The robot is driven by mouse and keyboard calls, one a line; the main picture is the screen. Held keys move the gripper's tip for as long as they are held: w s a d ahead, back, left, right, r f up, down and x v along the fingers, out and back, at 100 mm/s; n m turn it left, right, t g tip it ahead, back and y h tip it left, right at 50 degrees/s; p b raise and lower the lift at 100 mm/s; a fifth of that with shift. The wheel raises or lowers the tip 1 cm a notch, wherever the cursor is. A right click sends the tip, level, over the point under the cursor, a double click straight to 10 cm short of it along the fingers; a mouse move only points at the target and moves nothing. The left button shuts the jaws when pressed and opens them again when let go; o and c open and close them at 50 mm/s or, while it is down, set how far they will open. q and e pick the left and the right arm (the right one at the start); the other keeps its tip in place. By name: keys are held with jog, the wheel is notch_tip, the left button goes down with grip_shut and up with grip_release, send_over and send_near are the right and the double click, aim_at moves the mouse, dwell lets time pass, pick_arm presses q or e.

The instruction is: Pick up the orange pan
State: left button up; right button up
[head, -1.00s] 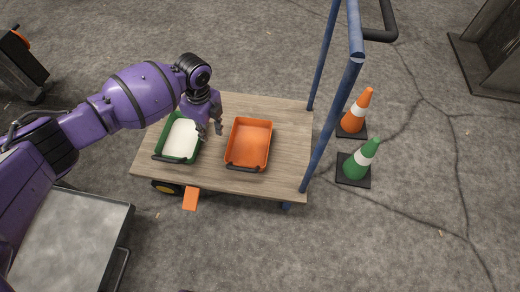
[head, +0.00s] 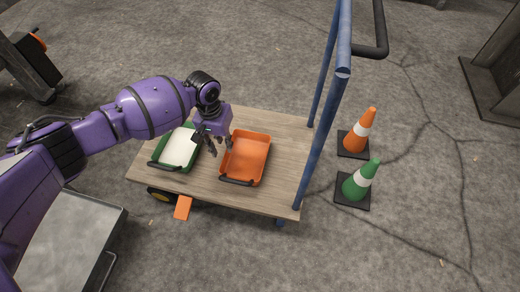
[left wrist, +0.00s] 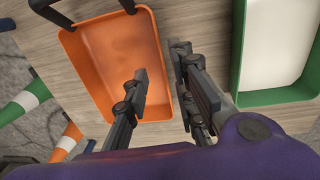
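The orange pan (head: 247,161) lies upright and empty on the wooden cart deck, with a dark handle at its near end. It also shows in the left wrist view (left wrist: 105,62). My left gripper (head: 219,150) is open at the pan's left side. In the left wrist view the left gripper (left wrist: 158,65) has one finger over the pan's inside and the other fingers outside its wall, so the side wall lies between them. I cannot tell whether they touch it. My right gripper is in neither view.
A green pan with a white inside (head: 178,151) lies left of the orange one on the cart deck (head: 285,180). Blue cart posts (head: 325,125) rise at the right. An orange cone (head: 359,134) and a green cone (head: 359,181) stand beyond. A grey metal surface (head: 65,235) is at lower left.

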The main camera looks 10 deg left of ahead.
aim_at(226, 154)
pick_arm(q)
jog(key=shift+f+b, duration=0.35)
jog(key=shift+f, duration=0.55)
jog(key=f+b, duration=0.2)
jog(key=f, duration=0.1)
jog(key=f+b, duration=0.1)
jog(key=shift+w+d+f, duration=0.1)
jog(key=shift+w+f, duration=0.15)
jog(key=shift+f, duration=0.05)
jog(key=shift+r, duration=0.1)
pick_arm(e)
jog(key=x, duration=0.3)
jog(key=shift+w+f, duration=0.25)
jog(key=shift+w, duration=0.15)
pick_arm(q)
grip_shut()
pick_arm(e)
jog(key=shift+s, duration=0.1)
